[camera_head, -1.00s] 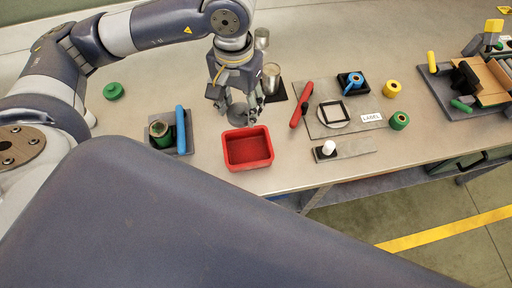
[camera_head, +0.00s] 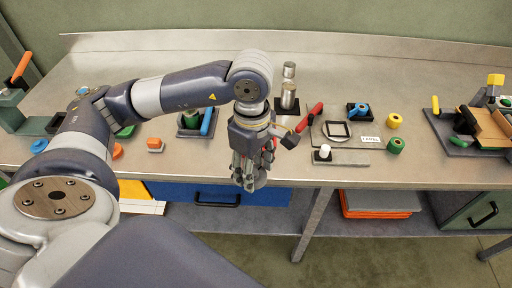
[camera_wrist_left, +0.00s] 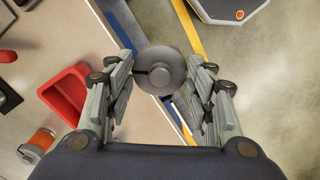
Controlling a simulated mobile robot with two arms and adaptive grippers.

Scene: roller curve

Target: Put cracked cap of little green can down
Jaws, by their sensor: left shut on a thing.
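My left gripper (camera_head: 250,180) hangs near the front edge of the table, fingers pointing down. In the left wrist view, its fingers (camera_wrist_left: 160,88) are shut on a round grey cap (camera_wrist_left: 160,72) with a raised centre and a dark crack line on its left side. The cap appears over the table's edge and floor in that view. A little green can (camera_head: 190,119) stands in a dark holder with a blue handle (camera_head: 206,121), left of the gripper. My right gripper is not in view.
A red bin (camera_wrist_left: 65,93) lies beside the gripper in the left wrist view; the gripper hides it in the head view. A red-handled tool (camera_head: 310,117), a plate and spools (camera_head: 394,121) are to the right.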

